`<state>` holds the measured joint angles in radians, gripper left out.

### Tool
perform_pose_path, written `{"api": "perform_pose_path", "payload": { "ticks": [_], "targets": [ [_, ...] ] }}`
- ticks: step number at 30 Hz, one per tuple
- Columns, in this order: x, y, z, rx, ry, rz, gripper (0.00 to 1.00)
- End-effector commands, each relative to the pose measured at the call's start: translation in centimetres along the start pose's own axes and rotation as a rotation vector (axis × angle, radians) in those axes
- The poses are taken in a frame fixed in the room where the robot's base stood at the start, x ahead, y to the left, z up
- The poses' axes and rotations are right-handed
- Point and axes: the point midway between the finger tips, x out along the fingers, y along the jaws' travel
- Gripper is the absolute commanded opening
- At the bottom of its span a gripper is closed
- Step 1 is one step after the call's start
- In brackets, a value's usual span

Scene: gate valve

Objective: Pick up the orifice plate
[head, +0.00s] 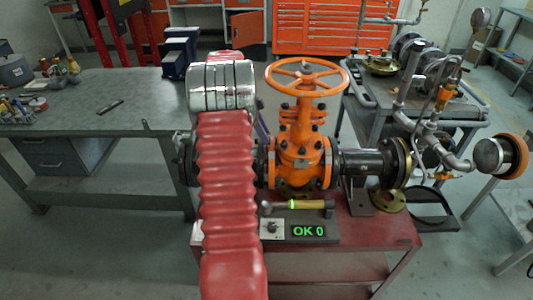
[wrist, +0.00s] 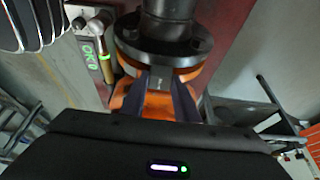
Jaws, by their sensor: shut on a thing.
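In the wrist view my gripper (wrist: 160,92) has its two dark fingers close together on either side of a small grey tab, which I take to be part of the orifice plate (wrist: 158,79). The tab is at the joint between a black pipe flange (wrist: 165,45) and the orange valve body (wrist: 130,98). The rest of the plate is hidden. In the head view the orange gate valve (head: 300,150) with its handwheel stands upright on the red bench. My red-sleeved arm covers the pipe joint left of the valve, and my fingers cannot be made out there.
The red bench (head: 375,235) carries a display box (head: 307,231) reading "OK 0" and a yellow-handled tool (head: 305,205). A black flanged pipe (head: 365,162) continues right of the valve. A grey workbench (head: 110,105) at left has clear space. A piping cart stands behind right.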

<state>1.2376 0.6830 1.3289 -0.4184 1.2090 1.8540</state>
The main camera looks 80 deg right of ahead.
Motion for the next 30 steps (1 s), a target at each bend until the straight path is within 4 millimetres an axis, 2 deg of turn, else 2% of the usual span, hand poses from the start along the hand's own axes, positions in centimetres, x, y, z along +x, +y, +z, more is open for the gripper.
{"api": "perform_pose_path", "payload": {
  "ticks": [3,20,26,30],
  "targets": [
    [0.0,0.0,0.0,0.000,0.000,0.000,0.00],
    [-0.2,0.0,-0.1,0.000,0.000,-0.002,0.00],
    [-1.7,-0.1,-0.7,0.001,0.001,-0.003,0.00],
    [-3.8,-0.1,-1.6,0.002,0.000,-0.004,0.00]
  ]
}}
